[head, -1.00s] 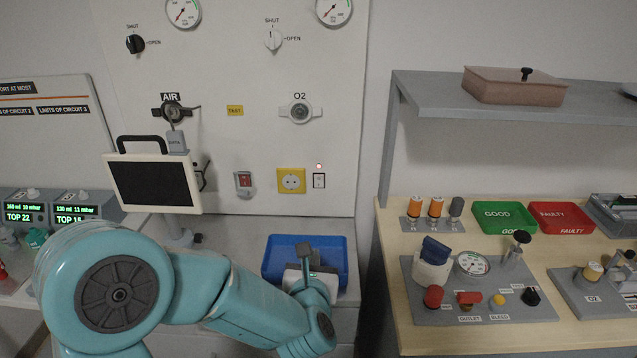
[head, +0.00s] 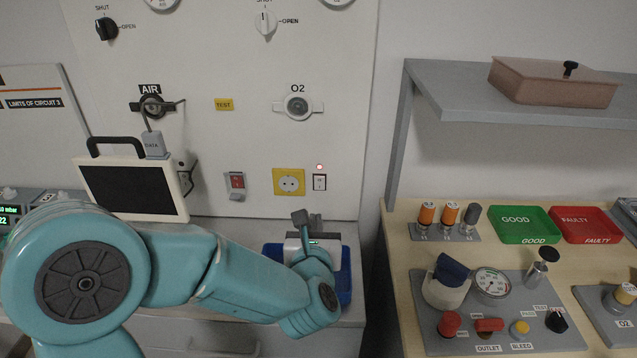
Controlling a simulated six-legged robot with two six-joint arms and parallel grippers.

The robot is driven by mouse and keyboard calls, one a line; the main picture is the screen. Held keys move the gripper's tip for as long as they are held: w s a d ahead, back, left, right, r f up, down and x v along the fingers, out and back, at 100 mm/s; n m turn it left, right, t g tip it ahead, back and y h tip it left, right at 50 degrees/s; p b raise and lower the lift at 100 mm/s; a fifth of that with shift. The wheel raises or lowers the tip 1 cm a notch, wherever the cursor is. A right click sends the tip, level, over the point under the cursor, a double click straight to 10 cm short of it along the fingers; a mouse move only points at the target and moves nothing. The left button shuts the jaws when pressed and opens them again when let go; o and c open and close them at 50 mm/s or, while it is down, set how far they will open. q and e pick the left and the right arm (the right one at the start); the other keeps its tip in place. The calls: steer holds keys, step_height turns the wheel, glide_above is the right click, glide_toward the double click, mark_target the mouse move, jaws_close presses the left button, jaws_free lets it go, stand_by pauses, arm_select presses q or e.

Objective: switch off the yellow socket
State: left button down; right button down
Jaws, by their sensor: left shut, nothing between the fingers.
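The yellow socket (head: 289,182) is on the white wall panel, below the O2 outlet. A small white rocker switch (head: 319,182) sits just to its right, with a lit red lamp (head: 319,167) above it. My left gripper (head: 300,217) is shut and empty. In the picture its tip lies just below the socket and switch, apart from them as far as I can tell. My right gripper is not in view.
A red switch (head: 237,182) is left of the socket. A screen with a handle (head: 132,191) stands further left. A blue tray (head: 345,270) lies under my left gripper. A bench with a test rig (head: 430,315) and a shelf (head: 440,88) are at the right.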

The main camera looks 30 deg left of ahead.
arm_select(q)
steer(key=p, duration=0.4)
glide_toward(319, 181)
steer(key=x, duration=0.6)
steer(key=shift+w+f, duration=0.15)
steer(key=shift+w, duration=0.1)
steer(key=shift+a+r, duration=0.15)
steer(key=shift+r, duration=0.05)
steer(key=shift+w+a+g, duration=0.1)
steer(key=shift+w+g, duration=0.15)
steer(key=shift+g, duration=0.05)
steer(key=shift+f, duration=0.1)
